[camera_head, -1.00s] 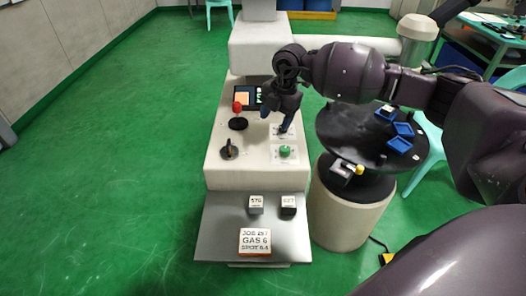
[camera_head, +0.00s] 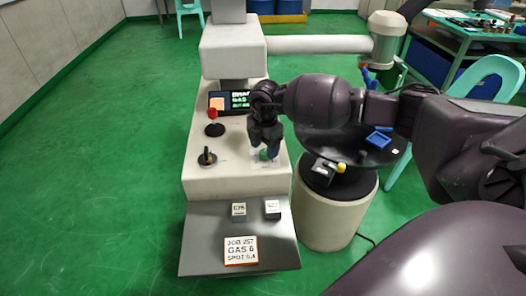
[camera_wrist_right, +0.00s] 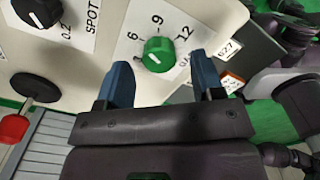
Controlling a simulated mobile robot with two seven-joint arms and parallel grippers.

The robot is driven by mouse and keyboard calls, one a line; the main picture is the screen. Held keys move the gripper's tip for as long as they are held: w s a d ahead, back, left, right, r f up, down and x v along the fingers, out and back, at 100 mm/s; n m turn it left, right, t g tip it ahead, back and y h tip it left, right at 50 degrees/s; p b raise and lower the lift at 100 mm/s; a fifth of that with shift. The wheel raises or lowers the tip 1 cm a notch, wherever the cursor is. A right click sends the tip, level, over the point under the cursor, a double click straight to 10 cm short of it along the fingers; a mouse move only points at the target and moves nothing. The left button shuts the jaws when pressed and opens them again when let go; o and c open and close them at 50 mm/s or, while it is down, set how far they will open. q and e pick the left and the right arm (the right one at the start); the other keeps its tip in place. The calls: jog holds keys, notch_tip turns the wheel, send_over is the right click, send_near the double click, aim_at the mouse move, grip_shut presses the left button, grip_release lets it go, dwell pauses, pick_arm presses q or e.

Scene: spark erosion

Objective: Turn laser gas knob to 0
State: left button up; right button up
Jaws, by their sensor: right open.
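The green gas knob (camera_wrist_right: 158,54) sits on a white dial plate marked 6, 9 and 12 in the right wrist view. A white line marks its face, but its exact reading is hard to tell. In the head view the green knob (camera_head: 268,154) is partly hidden by my right gripper (camera_head: 264,142), which points down over it on the machine console (camera_head: 235,181). In the right wrist view my right gripper (camera_wrist_right: 163,80) is open, its blue fingers to either side of the knob's near side, holding nothing. My left gripper is not in view.
A black pointer knob (camera_head: 207,157) and a red-topped lever (camera_head: 214,122) stand left of the gripper. A screen (camera_head: 229,102) is behind. A round stand (camera_head: 335,208) is at right.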

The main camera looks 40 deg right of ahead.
jog(key=shift+f, duration=0.95)
jog(key=c, duration=0.9)
jog(key=shift+r, duration=0.1)
